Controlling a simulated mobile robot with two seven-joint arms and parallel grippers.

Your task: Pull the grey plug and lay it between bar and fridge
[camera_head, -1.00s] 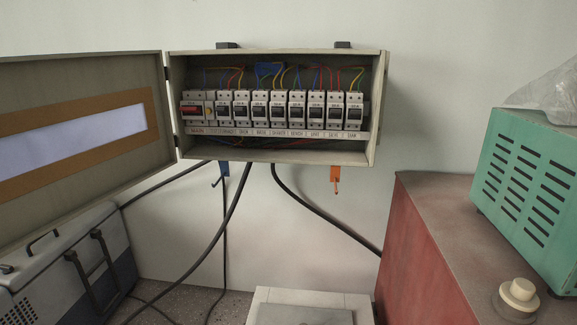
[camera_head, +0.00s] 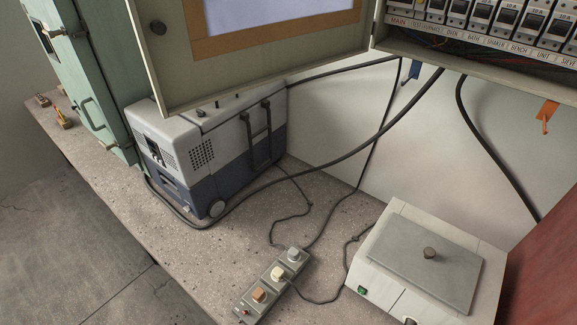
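A grey power bar (camera_head: 243,304) lies slantwise on the bench, with three plugs standing in it. The grey plug (camera_head: 293,254) is in the far socket. A cream plug (camera_head: 277,273) is in the middle one and a brown plug (camera_head: 258,295) in the near one. The fridge (camera_head: 212,158), a grey and dark blue portable box with a wheel and a handle, stands behind and left of the bar. Speckled bench (camera_head: 225,245) shows bare between bar and fridge. Neither of my grippers is in view.
A white device (camera_head: 423,258) with a grey top plate stands right of the bar. Thin cords run across the bench near the bar, and a thick black cable passes by the fridge's base. The open panel door (camera_head: 250,55) hangs over the fridge. A green cabinet (camera_head: 85,75) stands left.

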